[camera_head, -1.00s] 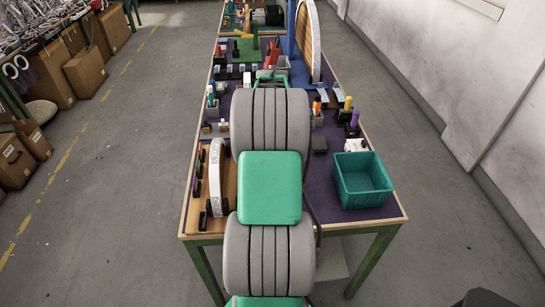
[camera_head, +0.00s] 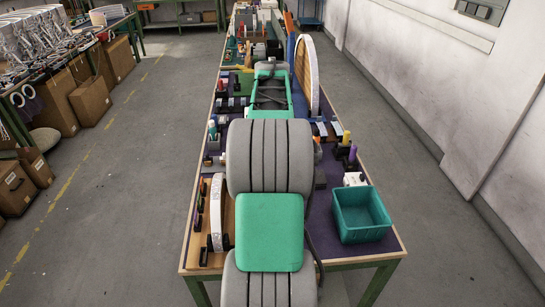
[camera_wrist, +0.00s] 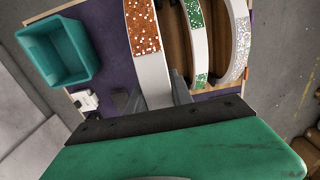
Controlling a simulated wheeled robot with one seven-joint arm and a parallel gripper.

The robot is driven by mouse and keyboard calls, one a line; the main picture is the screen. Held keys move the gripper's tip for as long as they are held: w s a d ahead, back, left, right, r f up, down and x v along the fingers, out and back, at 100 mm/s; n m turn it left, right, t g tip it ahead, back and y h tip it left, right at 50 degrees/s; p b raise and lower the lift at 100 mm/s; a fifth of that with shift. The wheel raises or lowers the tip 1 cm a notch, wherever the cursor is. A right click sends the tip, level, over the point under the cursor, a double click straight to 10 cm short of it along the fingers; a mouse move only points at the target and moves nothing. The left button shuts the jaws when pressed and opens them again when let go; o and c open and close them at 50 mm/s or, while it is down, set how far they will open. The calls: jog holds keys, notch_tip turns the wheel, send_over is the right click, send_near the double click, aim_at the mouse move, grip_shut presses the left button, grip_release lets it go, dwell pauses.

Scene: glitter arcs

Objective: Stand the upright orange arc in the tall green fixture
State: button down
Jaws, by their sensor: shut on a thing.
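My gripper (camera_wrist: 158,97) is shut on a white curved arc with an orange glitter face (camera_wrist: 145,32), which runs up the wrist view from between the fingers. The arc's lower end is hidden by the gripper. In the head view my arm hides the gripper and the held arc. A green piece (camera_head: 244,84) lies left of my arm on the table; I cannot tell whether it is the tall green fixture. A large arc with a white rim (camera_head: 313,80) stands upright in a blue support right of my arm.
A teal bin (camera_head: 362,232) and a white device (camera_head: 353,179) are on the table's near right. Small bottles and dark blocks line both sides.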

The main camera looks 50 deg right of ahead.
jog(key=shift+r+p, duration=1.9)
jog(key=shift+r, duration=0.7)
jog(key=shift+a, duration=0.1)
